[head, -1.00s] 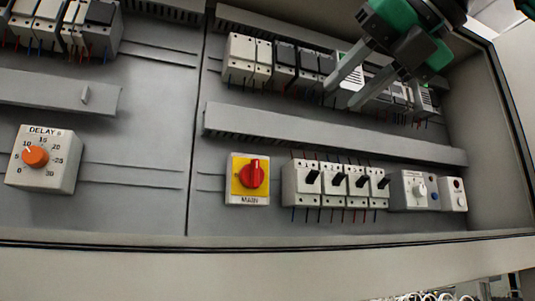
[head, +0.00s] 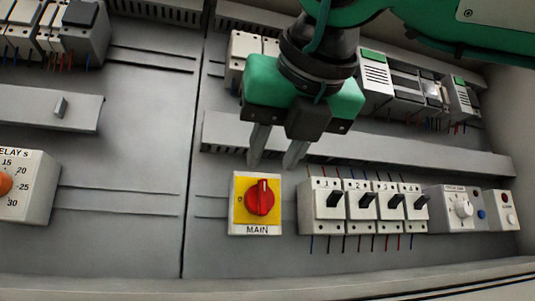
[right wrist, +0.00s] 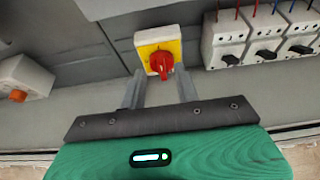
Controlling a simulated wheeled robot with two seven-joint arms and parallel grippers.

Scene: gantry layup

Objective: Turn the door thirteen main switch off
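The main switch is a red rotary knob (head: 260,197) on a yellow plate in a white square housing labelled MAIN (head: 256,230). Its handle stands about upright. My right gripper (head: 273,165) is open and empty, with its two grey fingers just above the switch housing in the head view. In the right wrist view the red knob (right wrist: 161,64) lies ahead of and between the open fingers (right wrist: 157,88). The fingers appear apart from the knob. My left gripper is not in view.
A row of numbered breakers (head: 361,204) with black levers sits right of the switch. Beyond it are a white dial box (head: 457,207) and a small indicator box (head: 500,207). A grey duct (head: 350,146) runs above. A delay timer (head: 28,190) is at left.

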